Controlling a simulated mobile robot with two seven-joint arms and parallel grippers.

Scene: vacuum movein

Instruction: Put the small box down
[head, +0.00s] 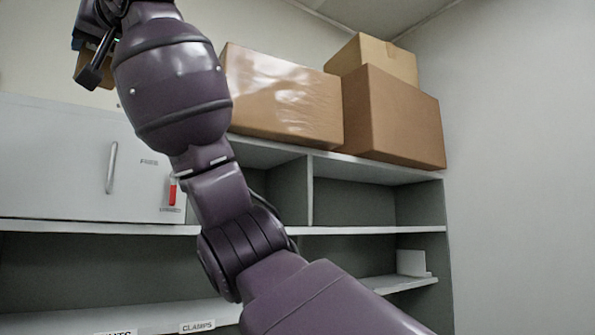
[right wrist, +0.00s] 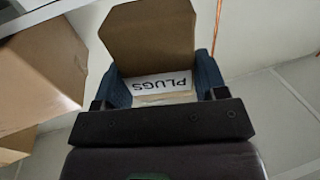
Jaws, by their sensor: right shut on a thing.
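The small box (right wrist: 150,38) is brown cardboard with a white label reading PLUGS. In the right wrist view it sits between the blue fingers of my right gripper (right wrist: 160,82), which is shut on it. In the head view my right arm reaches from the lower right up to the upper left. There the right gripper (head: 92,62) is partly cut off by the picture edge and partly hidden by my arm. A bit of the brown box (head: 97,70) shows between its dark parts, held high above the white cabinet. My left gripper is not in view.
A grey shelf unit (head: 380,173) carries large brown boxes (head: 285,95) (head: 395,115) and a smaller box (head: 375,57) on top. A white cabinet (head: 70,160) with a handle stands at left. Lower shelves have labels, one reading CLAMPS (head: 198,326). Large boxes (right wrist: 40,60) also show beside the gripper in the wrist view.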

